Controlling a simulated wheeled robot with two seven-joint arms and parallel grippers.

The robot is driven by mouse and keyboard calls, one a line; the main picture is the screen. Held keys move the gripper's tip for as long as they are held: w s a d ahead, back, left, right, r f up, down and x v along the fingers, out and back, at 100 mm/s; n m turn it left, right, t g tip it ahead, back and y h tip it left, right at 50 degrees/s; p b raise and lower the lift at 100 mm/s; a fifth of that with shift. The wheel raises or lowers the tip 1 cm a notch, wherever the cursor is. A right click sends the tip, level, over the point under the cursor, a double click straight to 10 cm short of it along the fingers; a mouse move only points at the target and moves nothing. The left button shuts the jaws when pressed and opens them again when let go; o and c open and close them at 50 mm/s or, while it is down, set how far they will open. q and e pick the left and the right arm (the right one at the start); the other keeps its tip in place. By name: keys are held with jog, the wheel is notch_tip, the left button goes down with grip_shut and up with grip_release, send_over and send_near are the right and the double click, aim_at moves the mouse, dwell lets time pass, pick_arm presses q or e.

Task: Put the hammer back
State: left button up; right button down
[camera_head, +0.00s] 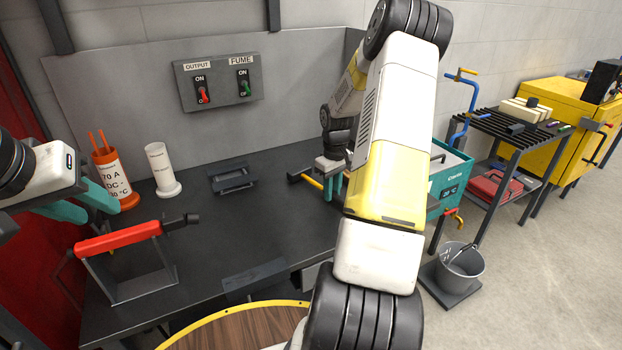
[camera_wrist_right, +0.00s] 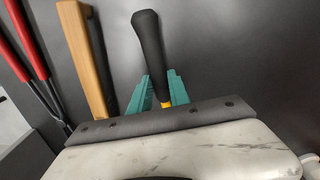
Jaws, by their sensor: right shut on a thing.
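The hammer has a yellow shaft (camera_head: 312,182) with a dark end at the back middle of the dark workbench. My right gripper (camera_head: 332,186) is shut on it, pointing down at the bench. In the right wrist view the hammer's black grip (camera_wrist_right: 148,45) sticks out beyond the teal fingers (camera_wrist_right: 160,92), with a little yellow shaft between them. The rest of the hammer is hidden there by my wrist. I cannot tell whether it touches the bench. My left gripper (camera_head: 88,205) is open and empty at the left, above the bench.
A red-handled tool (camera_head: 118,238) lies on a grey stand (camera_head: 135,285). A grey holder (camera_head: 232,178) sits on the bench near an orange container (camera_head: 114,180) and white cylinder (camera_head: 160,165). A wooden handle (camera_wrist_right: 85,55) and red handles (camera_wrist_right: 28,40) lie beside the hammer.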

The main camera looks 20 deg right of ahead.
jog(key=c, duration=1.1)
grip_release()
jog(key=shift+c, duration=0.2)
jog(key=shift+r, duration=3.95)
jog(key=s+a+r+m+t, duration=0.1)
jog(key=s+a+r, duration=0.3)
jog(key=a+r, duration=0.3)
jog(key=s+a+r+t, duration=0.2)
jog(key=s+a+r, duration=0.2)
jog(key=a+r, duration=0.3)
jog(key=s+a+r+m+t+y, duration=0.1)
jog(key=s+a+r, duration=0.2)
jog(key=s, duration=0.4)
jog(key=s+a+r+t+y, duration=0.1)
jog(key=s+a+r+t, duration=0.1)
jog(key=s+a, duration=0.4)
jog(key=shift+s+r+m, duration=0.4)
jog(key=shift+s+r, duration=0.25)
jog(key=shift+s, duration=0.5)
